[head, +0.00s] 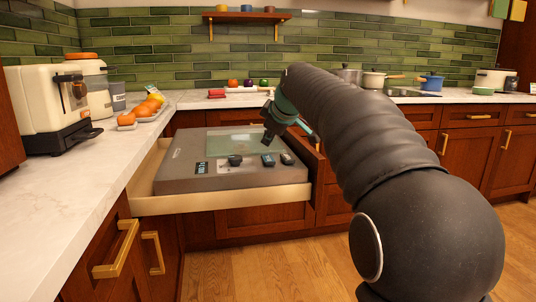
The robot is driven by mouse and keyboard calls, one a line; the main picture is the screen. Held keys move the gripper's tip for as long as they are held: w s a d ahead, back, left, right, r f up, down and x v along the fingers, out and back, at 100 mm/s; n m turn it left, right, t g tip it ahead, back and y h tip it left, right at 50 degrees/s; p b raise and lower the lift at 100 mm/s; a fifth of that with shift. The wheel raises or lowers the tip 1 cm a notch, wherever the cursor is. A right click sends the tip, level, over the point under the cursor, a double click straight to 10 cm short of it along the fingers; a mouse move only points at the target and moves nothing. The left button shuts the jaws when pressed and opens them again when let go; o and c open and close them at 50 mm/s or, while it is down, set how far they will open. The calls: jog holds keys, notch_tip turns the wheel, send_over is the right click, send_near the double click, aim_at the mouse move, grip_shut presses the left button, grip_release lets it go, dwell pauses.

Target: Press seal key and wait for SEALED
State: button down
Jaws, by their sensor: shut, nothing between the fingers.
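A grey sealing unit (180,178) with a greenish glass panel (232,142) sits in a pulled-out drawer (225,203). Along its front are a small lit display (201,169), a dark round knob (235,160) and two dark keys, a left key (268,160) and a right key (287,158). The display text and key labels are too small to read, so I cannot tell which is the seal key.
The back counter holds pots and a red-handled item. Wooden floor (270,270) is clear before the drawer.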

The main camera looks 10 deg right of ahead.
aim_at(268, 159)
jog(key=shift+r+p, duration=1)
jog(key=shift+r, duration=0.55)
jog(key=s+f+m+g, duration=0.1)
jog(key=s+f+m, duration=0.2)
jog(key=s+f, duration=0.4)
jog(key=s+f+m+g+h, duration=0.1)
jog(key=s+f+m, duration=0.3)
jog(key=s, duration=1.5)
jog(key=s+f+m+g+h, duration=0.1)
jog(key=s+f+m, duration=0.3)
jog(key=s+f, duration=0.8)
jog(key=shift+s+f, duration=0.2)
jog(key=shift+s, duration=0.7)
